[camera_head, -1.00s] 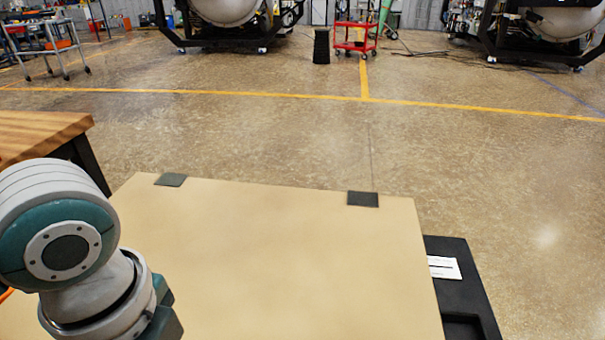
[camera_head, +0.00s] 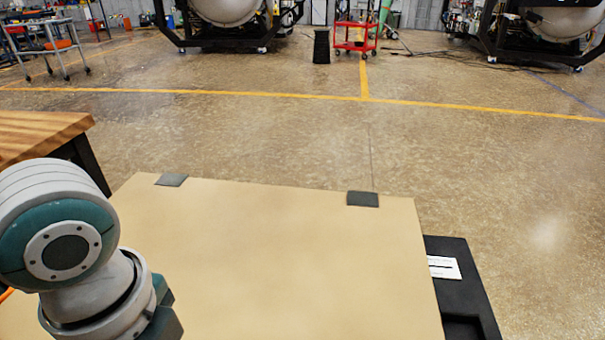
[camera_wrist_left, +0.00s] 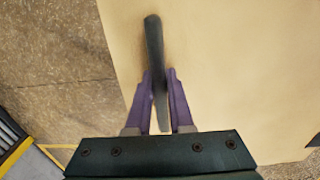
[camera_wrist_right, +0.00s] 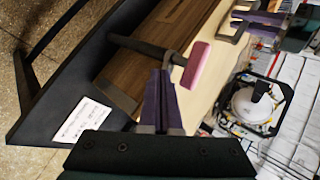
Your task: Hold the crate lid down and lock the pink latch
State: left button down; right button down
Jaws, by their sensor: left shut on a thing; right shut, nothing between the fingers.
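The cream crate lid (camera_head: 280,260) lies flat in the head view, with two dark grey hinge plates at its far edge. In the left wrist view, my left gripper (camera_wrist_left: 158,78) is shut on a dark bar handle (camera_wrist_left: 153,38) against the lid's cream surface (camera_wrist_left: 230,80). In the right wrist view, the pink latch (camera_wrist_right: 197,65) is a block on a grey metal arm at the crate's side. My right gripper (camera_wrist_right: 160,76) is shut and empty, with its tips just beside the pink latch; contact is unclear. Neither gripper's fingers show in the head view.
A black base (camera_head: 455,260) with a white label sticks out right of the lid. A dark bar (camera_wrist_right: 140,46) crosses the crate's brown side near my right fingers. A wooden table (camera_head: 40,130) is at left; open floor lies beyond.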

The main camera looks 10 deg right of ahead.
jog(key=shift+w+d+f+n+g+y, duration=0.1)
jog(key=shift+w+n+g+y, duration=0.2)
jog(key=shift+n+g+y, duration=0.95)
jog(key=shift+w+d+r+n+g+y, duration=0.1)
jog(key=shift+w+d+n+g+y, duration=0.45)
jog(key=shift+n, duration=1.35)
jog(key=shift+w+a+f+n+g+y, duration=0.1)
jog(key=shift+a+n+g+y, duration=0.25)
jog(key=shift+n+g, duration=1.05)
jog(key=shift+n, duration=0.35)
